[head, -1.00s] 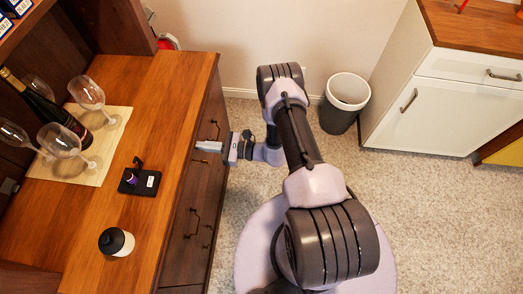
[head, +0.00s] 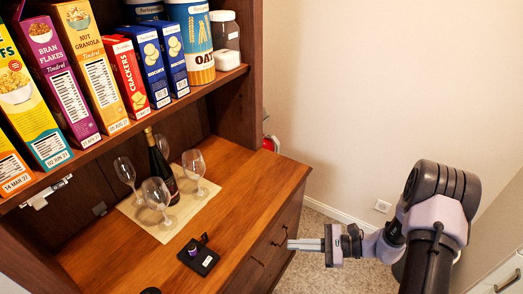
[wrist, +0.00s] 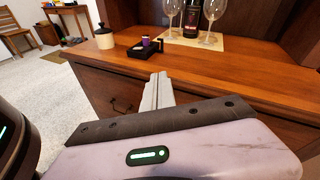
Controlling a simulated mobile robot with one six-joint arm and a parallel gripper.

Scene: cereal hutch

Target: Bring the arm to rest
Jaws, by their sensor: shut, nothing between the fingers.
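My gripper (head: 292,244) is shut and empty, beside the front of the wooden hutch (head: 225,180) on its right side in the head view. Its fingers point left, toward the drawer fronts. In the wrist view my gripper (wrist: 160,78) shows its fingers together, in front of the hutch's counter edge, with nothing between them. My arm comes in from the right in the head view, bent, with the big joint at the upper right.
Wine glasses (head: 195,168) and a dark bottle (head: 160,165) stand on a mat (head: 166,229). A small black stand (head: 198,256) sits closer to the counter's front. Cereal boxes (head: 88,65) line the shelf above. A white cabinet (head: 506,270) is at right.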

